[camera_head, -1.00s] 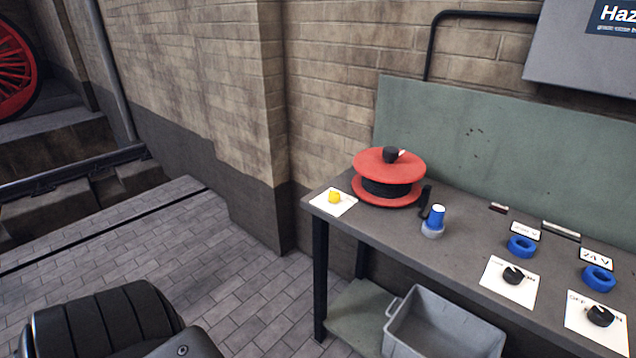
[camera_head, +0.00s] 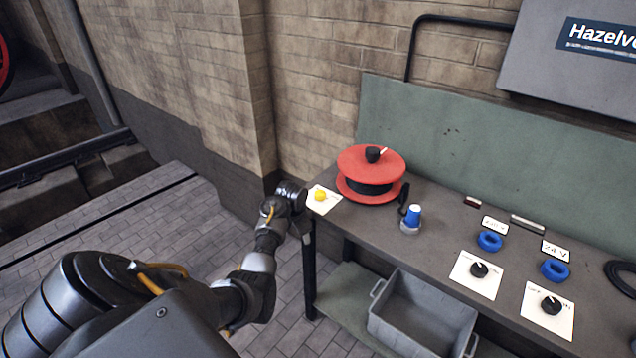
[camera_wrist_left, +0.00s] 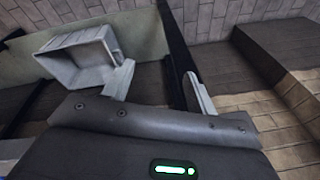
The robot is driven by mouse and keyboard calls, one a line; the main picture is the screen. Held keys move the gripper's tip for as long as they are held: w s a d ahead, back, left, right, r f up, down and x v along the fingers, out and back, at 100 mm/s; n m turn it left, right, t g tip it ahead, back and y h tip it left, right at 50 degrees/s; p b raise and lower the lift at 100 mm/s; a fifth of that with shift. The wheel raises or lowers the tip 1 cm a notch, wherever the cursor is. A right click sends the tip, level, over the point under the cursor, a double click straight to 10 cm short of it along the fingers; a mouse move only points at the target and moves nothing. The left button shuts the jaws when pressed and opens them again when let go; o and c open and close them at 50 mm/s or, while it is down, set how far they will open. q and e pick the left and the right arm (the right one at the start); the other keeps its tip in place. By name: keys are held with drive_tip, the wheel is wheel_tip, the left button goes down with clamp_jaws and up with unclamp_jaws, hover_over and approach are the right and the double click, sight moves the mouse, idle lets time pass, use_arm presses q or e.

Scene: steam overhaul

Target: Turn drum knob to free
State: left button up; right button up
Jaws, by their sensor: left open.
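The red drum (camera_head: 370,176) stands at the left part of the bench, with black winding between its two flanges. Its black knob (camera_head: 373,155) sits on the top flange, with a pale pointer aimed to the upper right. My left arm reaches in from the lower left, and its wrist is beside the bench's left end, left of and apart from the drum. The left gripper (camera_wrist_left: 160,70) is open and empty in the wrist view, its two pale fingers spread. Its fingers are mostly hidden in the head view. My right gripper is not in view.
A yellow button on a white plate (camera_head: 321,196) is near the bench's left corner. A blue-topped piece (camera_head: 412,217) stands right of the drum. Black switches and blue rings lie further right. A grey crate (camera_head: 422,318) sits below the bench; it also shows in the wrist view (camera_wrist_left: 78,60).

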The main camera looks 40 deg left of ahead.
use_arm(q)
drive_tip(key=w+a+r+p, duration=0.15)
drive_tip(key=a+r, duration=0.25)
drive_tip(key=r, duration=0.8)
drive_tip(key=m+t+h, duration=0.1)
drive_tip(key=m+h, duration=0.2)
approach(319, 192)
drive_tip(key=shift+n, duration=0.3)
drive_tip(key=x, duration=0.8)
drive_tip(key=shift+d+f, duration=0.15)
drive_tip(key=shift+f, duration=0.25)
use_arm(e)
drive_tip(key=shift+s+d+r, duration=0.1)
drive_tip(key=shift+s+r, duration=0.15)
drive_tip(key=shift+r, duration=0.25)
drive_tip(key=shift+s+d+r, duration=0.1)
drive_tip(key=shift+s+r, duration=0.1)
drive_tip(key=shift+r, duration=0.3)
